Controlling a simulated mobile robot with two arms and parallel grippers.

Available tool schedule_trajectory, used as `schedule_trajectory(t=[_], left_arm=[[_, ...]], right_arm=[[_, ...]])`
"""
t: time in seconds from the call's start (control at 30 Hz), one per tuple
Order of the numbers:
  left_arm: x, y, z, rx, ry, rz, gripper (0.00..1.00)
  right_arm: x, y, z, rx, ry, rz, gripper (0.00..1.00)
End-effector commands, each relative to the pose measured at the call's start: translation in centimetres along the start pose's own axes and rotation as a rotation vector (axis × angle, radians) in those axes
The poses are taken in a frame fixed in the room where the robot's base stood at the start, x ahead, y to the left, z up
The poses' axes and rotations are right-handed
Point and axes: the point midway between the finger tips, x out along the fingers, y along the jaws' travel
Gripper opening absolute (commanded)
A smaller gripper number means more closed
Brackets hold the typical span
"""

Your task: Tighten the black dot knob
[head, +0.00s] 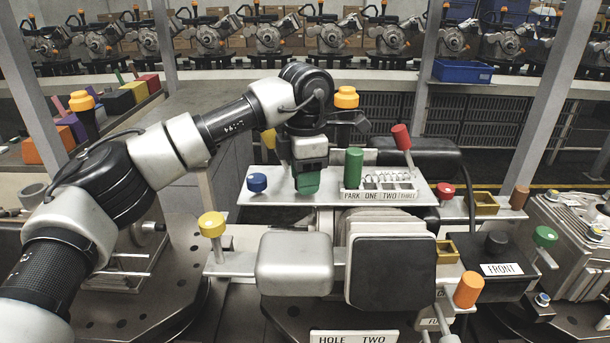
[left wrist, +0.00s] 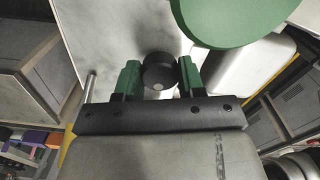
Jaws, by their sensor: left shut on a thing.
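My left gripper (head: 307,182) points down at the white plate (head: 270,206) on the fixture. In the left wrist view its green fingertips (left wrist: 159,78) are on either side of a round black knob (left wrist: 158,68) with a pale dot, and are shut on it. In the head view the fingers hide this knob. A black knob (head: 497,240) also stands on the FRONT box at the right. My right gripper is not in view.
A tall green cylinder (head: 354,168) stands close to the right of the gripper, and a blue knob (head: 257,182) to its left. A lever with a red grip (head: 401,137) and PARK/ONE/TWO slots (head: 380,196) are further right. A yellow knob (head: 212,224) is at front left.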

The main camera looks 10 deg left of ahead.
Motion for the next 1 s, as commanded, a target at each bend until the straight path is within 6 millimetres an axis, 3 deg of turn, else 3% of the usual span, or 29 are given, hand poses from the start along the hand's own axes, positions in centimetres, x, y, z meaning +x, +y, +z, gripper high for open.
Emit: schedule_trajectory(t=[0.53, 0.57, 0.7, 1.0], left_arm=[[-0.30, 0.07, 0.01, 0.024, -0.006, 0.004, 0.15], [-0.30, 0.07, 0.01, 0.024, -0.006, 0.004, 0.42], [-0.22, 0.06, 0.00, 0.023, -0.004, 0.003, 0.64], [-0.22, 0.03, 0.01, 0.023, -0.002, 0.002, 0.65]], right_arm=[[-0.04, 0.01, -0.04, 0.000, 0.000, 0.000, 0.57], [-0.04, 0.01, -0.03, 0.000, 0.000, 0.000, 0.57], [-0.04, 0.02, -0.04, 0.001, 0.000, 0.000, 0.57], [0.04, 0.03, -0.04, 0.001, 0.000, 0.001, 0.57]])
